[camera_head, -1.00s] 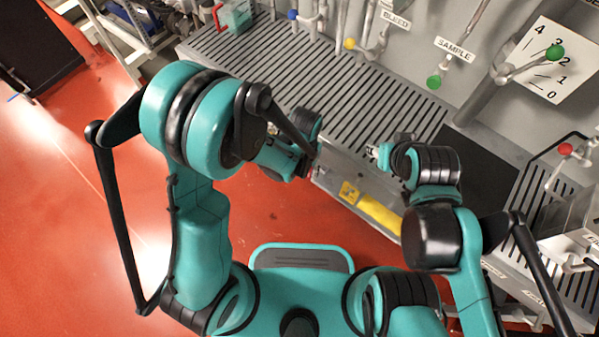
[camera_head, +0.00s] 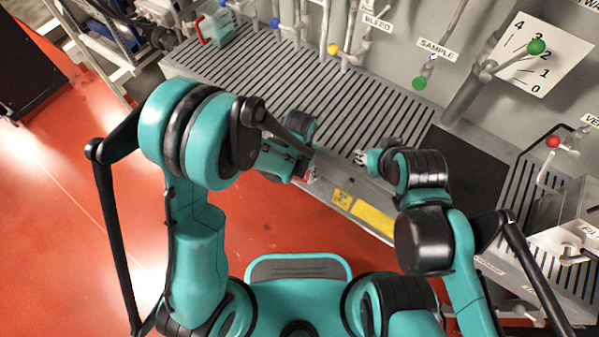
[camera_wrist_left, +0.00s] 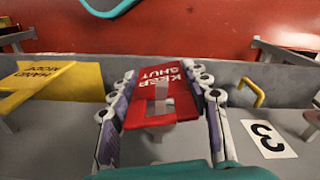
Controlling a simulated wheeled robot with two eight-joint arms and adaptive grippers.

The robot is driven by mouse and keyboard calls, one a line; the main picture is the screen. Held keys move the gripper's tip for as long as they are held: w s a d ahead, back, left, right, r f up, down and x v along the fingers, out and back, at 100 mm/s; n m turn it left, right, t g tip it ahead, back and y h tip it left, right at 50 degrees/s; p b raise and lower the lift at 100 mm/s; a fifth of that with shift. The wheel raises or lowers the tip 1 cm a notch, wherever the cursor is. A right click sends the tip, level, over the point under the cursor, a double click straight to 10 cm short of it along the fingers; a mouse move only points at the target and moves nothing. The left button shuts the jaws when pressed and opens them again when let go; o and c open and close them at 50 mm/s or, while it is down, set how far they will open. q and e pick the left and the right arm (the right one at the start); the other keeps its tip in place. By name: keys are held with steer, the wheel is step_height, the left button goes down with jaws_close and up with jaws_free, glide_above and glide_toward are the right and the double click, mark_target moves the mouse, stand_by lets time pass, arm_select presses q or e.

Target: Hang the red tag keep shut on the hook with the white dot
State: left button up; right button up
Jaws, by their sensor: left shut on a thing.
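The red tag (camera_wrist_left: 160,92), lettered KEEP SHUT, is between the fingers of my left gripper (camera_wrist_left: 163,108) in the left wrist view. The gripper is shut on it, and the lettering appears upside down. In the head view my left gripper (camera_head: 308,172) is at the bench's front edge, with a sliver of red at its tip. I cannot make out a white dot on any hook. My right gripper (camera_head: 362,158) is over the front edge; its fingers are too small to read.
The slatted bench (camera_head: 300,85) runs behind my grippers, with pipes and coloured valve knobs along the wall. A teal can (camera_head: 217,30) stands at the back left. The red floor is open in front.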

arm_select(q)
steer(key=o, duration=1)
step_height(320, 180, up, 12)
steer(key=s+a+r+n+t, duration=0.1)
steer(key=s+a+r+t, duration=0.1)
steer(key=a, duration=0.4)
steer(key=s+a+r+n+t, duration=0.1)
steer(key=s+a+r+t, duration=0.1)
steer(key=a+r, duration=0.2)
steer(key=s+a+r+n+t, duration=0.2)
steer(key=a+r+t, duration=0.1)
steer(key=a, duration=0.6)
steer(key=shift+s+r, duration=0.3)
steer(key=shift+r, duration=0.1)
steer(key=shift+d, duration=0.1)
